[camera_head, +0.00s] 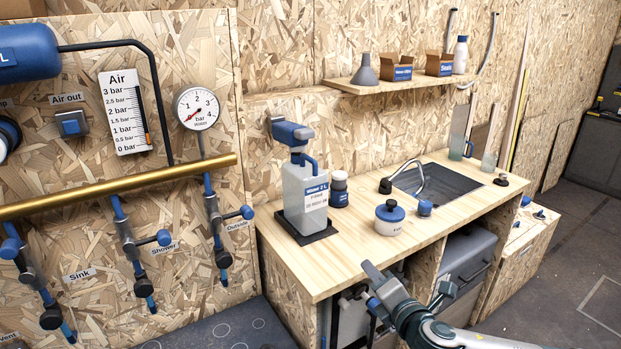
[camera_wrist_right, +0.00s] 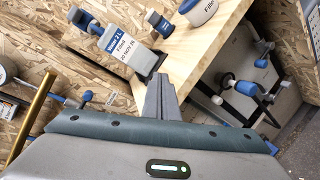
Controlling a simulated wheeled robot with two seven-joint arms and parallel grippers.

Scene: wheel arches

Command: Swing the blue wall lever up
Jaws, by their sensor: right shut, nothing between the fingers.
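My right gripper (camera_head: 374,272) is shut and empty at the bench's front edge, below and right of the jug, apart from the lever. Its fingers show in the right wrist view (camera_wrist_right: 159,92). My left gripper is not in view.
A shelf (camera_head: 395,86) with boxes is above. The brass pipe (camera_head: 120,185) crosses the left wall. Dark floor lies right.

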